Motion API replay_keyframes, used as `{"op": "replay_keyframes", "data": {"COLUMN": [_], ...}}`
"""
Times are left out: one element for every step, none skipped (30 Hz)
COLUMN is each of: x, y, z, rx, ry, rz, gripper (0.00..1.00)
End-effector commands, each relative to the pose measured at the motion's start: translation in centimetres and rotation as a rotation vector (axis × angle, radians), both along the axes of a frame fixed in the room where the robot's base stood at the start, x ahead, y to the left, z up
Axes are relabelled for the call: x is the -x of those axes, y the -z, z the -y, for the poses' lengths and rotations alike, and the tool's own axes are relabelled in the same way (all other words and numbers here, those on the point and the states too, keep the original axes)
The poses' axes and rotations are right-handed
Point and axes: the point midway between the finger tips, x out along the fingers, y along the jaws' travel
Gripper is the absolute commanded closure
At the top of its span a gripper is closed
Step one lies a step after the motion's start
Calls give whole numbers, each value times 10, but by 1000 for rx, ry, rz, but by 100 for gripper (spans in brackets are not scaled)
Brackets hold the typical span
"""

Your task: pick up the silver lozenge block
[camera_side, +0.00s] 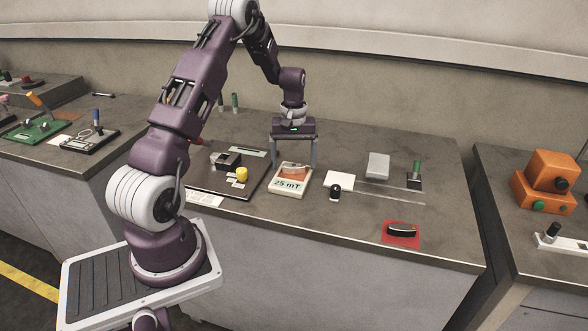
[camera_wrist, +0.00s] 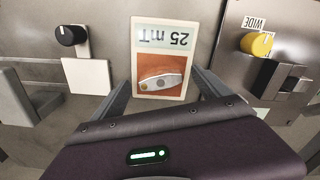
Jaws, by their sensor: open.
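The silver lozenge block (camera_wrist: 160,82) is a pale, long piece with rounded ends and a small yellowish spot. It lies on the orange-brown patch of a cream stand (camera_wrist: 178,22) marked "25 mT". In the side view the stand (camera_side: 288,190) is near the middle of the bench, and the block (camera_side: 294,168) looks small on it. My gripper (camera_side: 294,163) is open and points down over the stand, one finger on each side of the block. In the wrist view the fingers of my gripper (camera_wrist: 163,80) flank the patch. They hold nothing; whether they touch the stand is unclear.
A dark panel (camera_side: 206,181) with a yellow knob (camera_side: 241,174) is left of the stand. A red pad (camera_side: 389,238) lies near the front edge.

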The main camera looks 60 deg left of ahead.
Motion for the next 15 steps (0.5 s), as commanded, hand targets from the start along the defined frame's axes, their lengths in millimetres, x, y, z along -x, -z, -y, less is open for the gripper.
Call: {"op": "replay_keyframes", "data": {"x": [0,0,0,0,0,0,0,0,0,0,0,0,0,0,0], "y": [6,8,10,11,11,11,10,10,10,10,10,10,10,10,10], "z": [0,0,0,0,0,0,0,0,0,0,0,0,0,0,0], "rx": [1,0,1,0,0,0,0,0,0,0,0,0,0,0,0], "ry": [0,0,0,0,0,1,1,1,1,1,1,1,1,1,1], "rz": [-2,-1,0,0,0,0,0,0,0,0,0,0,0,0,0], "gripper": [13,13,13,13,13,13,13,13,15,21,26,34,40,46,54]}}
